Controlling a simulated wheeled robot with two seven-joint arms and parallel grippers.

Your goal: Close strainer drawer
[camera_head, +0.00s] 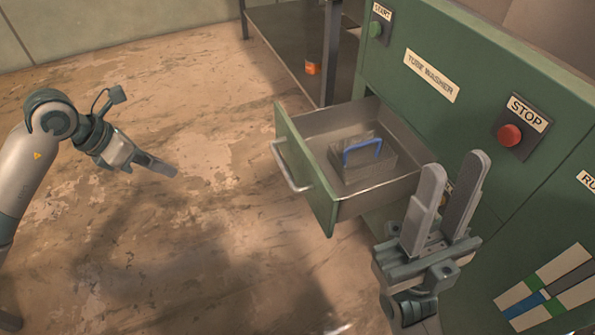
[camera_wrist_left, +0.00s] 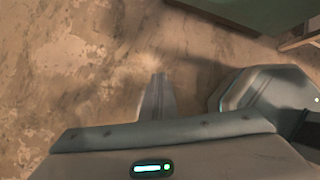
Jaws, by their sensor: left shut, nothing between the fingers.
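The strainer drawer (camera_head: 312,202) is a green-fronted metal drawer, pulled out of the green tube washer cabinet (camera_head: 490,88) in the head view. A silver handle (camera_head: 289,168) is on its front. Inside it sits a grey strainer box (camera_head: 352,168) with a blue handle. My left gripper (camera_head: 171,170) is shut and empty, out to the left of the drawer and apart from it. Its shut fingers also show in the left wrist view (camera_wrist_left: 157,98). My right gripper (camera_head: 459,165) is open, with its fingers pointing up, in front of the cabinet just right of the drawer.
A dark shelf rack (camera_head: 290,60) stands behind the drawer, with a small orange can (camera_head: 313,68). The worn floor (camera_head: 210,110) left of the drawer is clear.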

